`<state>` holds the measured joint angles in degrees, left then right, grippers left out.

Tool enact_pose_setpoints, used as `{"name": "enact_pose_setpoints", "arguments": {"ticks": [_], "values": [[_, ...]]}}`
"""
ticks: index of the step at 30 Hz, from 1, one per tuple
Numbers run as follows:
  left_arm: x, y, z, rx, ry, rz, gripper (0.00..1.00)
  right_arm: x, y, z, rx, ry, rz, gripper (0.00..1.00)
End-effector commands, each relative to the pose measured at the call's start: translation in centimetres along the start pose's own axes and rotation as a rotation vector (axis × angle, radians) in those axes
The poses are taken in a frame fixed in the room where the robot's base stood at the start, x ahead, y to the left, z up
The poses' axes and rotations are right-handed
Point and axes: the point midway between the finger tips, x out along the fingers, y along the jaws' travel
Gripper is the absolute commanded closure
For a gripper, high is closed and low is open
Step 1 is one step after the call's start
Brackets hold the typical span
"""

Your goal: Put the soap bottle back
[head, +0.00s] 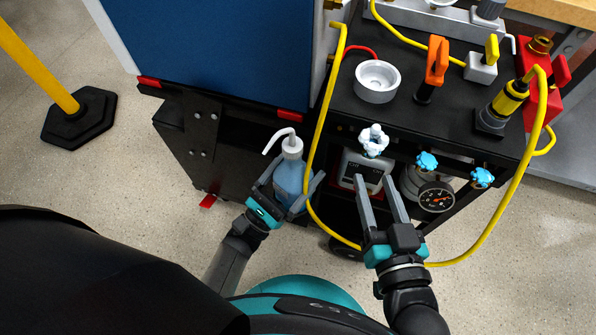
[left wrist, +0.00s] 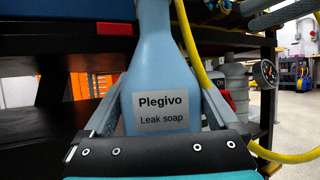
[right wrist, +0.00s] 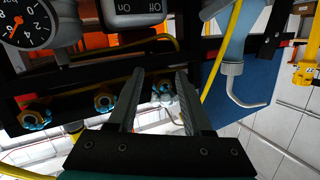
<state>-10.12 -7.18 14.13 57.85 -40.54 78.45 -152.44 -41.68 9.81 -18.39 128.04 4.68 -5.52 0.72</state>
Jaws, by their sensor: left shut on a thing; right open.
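The soap bottle (head: 289,178) is light blue with a white pump head and a bent spout. My left gripper (head: 290,197) is shut on it, a finger on each side, and holds it upright in front of the black cart. In the left wrist view the bottle (left wrist: 155,70) shows its label, "Plegivo Leak soap", between the fingers of the left gripper (left wrist: 160,115). The right wrist view shows its white spout and blue body (right wrist: 236,45). My right gripper (head: 376,188) is open and empty, in front of the cart's switch box.
The black cart (head: 455,120) carries a white cup (head: 377,80), an orange-handled tool (head: 434,65) and yellow-hosed fittings. A yellow hose (head: 322,120) hangs close right of the bottle. A gauge (head: 436,197) and blue knobs sit at the cart's front. A blue panel (head: 215,45) stands left.

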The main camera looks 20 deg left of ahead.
Motion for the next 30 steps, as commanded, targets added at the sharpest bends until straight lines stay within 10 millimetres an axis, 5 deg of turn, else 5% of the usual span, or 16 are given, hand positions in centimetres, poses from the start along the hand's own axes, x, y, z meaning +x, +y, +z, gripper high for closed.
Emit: {"name": "enact_pose_setpoints", "arguments": {"ticks": [19,20,30], "values": [[-0.39,0.04,-0.92,0.001,-0.004,-0.001,0.65,-0.58,-0.83,-0.64,0.026,0.113,-0.019,0.50],[-0.49,0.02,-1.03,0.001,0.000,-0.001,0.06,-0.58,-0.83,-0.64,0.026,0.113,-0.019,0.50],[-0.48,-0.01,-0.96,0.001,0.000,0.000,0.00,-0.56,-0.82,-0.61,0.026,0.112,-0.019,0.50]]}}
